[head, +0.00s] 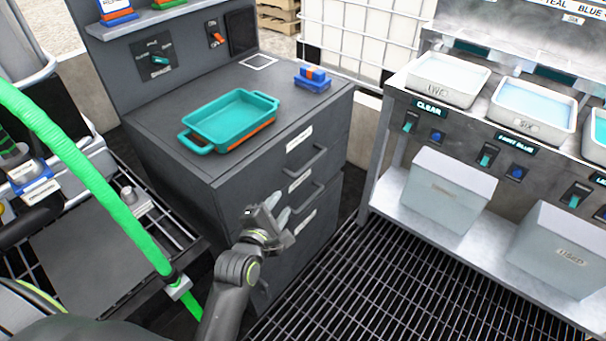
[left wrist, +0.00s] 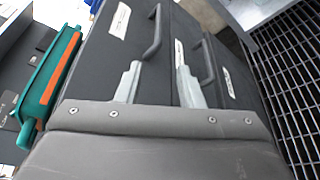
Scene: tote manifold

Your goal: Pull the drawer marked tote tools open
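A dark grey cabinet (head: 180,176) has stacked drawers with white labels, too small to read, so I cannot tell which is marked tote tools. The upper drawer has a bar handle (head: 306,162), and the drawer below has another handle (head: 304,198). All drawer fronts look flush. My left gripper (head: 275,214) is open and empty in front of the cabinet's near lower part. In the left wrist view its two fingers (left wrist: 160,78) are apart, with the upper handle (left wrist: 154,34) ahead between them and the second handle (left wrist: 207,62) to the right. My right gripper is not in view.
A teal tray (head: 232,112) and a blue-and-orange block (head: 312,78) are on the cabinet top. A bench with basins (head: 448,80) and grey bins (head: 450,192) stands right. A green hose (head: 95,185) crosses the left side. Open grated floor (head: 370,285) lies before the cabinet.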

